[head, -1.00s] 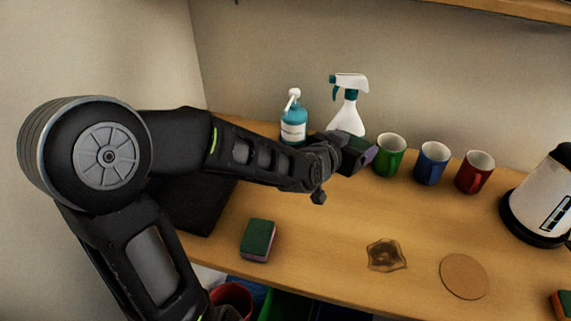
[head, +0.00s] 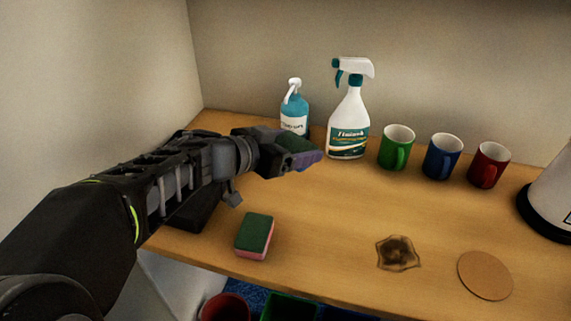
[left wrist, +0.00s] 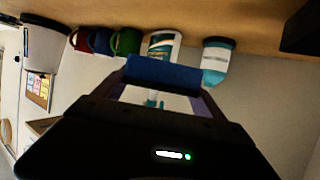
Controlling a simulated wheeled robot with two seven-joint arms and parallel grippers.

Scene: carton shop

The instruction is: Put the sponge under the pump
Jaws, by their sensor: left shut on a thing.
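My left gripper (head: 282,150) is shut on a sponge (head: 306,160) with a dark green top and a bluish-purple lower layer. It holds the sponge in front of the pump bottle. In the left wrist view the sponge (left wrist: 162,74) shows as a blue block between the fingers (left wrist: 160,88). The pump bottle (head: 294,122) is teal with a white label and white pump head, upright at the back; its lower part is hidden by the gripper. It also shows, upside down, in the left wrist view (left wrist: 216,62). My right gripper is not in view.
A white spray bottle (head: 348,125) stands right of the pump bottle. Green (head: 394,150), blue (head: 441,160) and red (head: 486,167) mugs stand farther right. Another sponge (head: 254,235), green over pink, lies near the front edge. A brown stain (head: 398,252) and round coaster (head: 485,276) are right of it.

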